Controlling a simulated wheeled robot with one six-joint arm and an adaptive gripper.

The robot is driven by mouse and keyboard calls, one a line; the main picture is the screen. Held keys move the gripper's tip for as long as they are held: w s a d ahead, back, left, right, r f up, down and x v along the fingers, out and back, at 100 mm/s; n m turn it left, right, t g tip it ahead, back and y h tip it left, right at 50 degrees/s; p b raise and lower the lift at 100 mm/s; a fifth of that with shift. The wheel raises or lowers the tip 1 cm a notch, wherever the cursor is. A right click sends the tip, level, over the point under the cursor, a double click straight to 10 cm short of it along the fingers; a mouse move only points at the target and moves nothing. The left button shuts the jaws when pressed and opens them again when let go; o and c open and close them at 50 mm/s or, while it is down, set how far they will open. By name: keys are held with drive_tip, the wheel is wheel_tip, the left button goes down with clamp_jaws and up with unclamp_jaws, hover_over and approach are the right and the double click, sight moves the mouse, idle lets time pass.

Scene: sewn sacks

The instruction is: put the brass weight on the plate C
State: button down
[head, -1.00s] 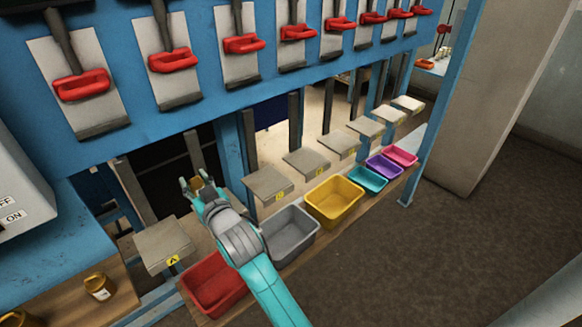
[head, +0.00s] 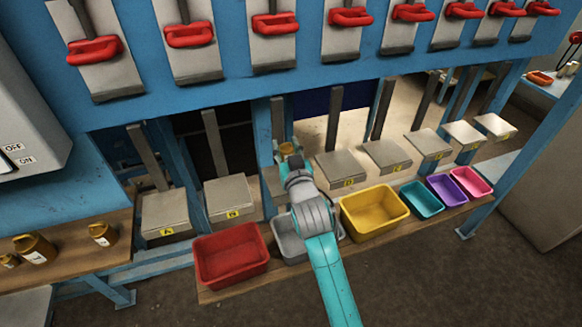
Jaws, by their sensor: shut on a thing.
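My gripper (head: 290,154) is shut on a small brass weight (head: 287,148), of which only a little shows between the fingers. It is over or in front of the grey plate C (head: 271,182), between plate B (head: 229,195) and plate D (head: 342,168). My gripper and arm cover much of plate C, and its label is hidden. I cannot tell how high the weight is above the plate. Plate C's visible part looks bare.
Plate A (head: 165,212) is at the left. Several bins, including a red one (head: 231,254) and a yellow one (head: 374,212), line the shelf in front. Brass weights (head: 36,248) stand on the wooden bench at left. Red handles (head: 274,24) hang above.

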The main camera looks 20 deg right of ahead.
drive_tip(key=shift+f, duration=3.15)
drive_tip(key=c, duration=0.7)
unclamp_jaws()
drive_tip(key=shift+f, duration=0.15)
drive_tip(key=shift+s, duration=0.15)
drive_tip(key=s, duration=0.7)
drive_tip(key=s+a, duration=0.1)
drive_tip(key=s, duration=0.3)
drive_tip(key=shift+s, duration=0.35)
drive_tip(key=shift+s, duration=0.1)
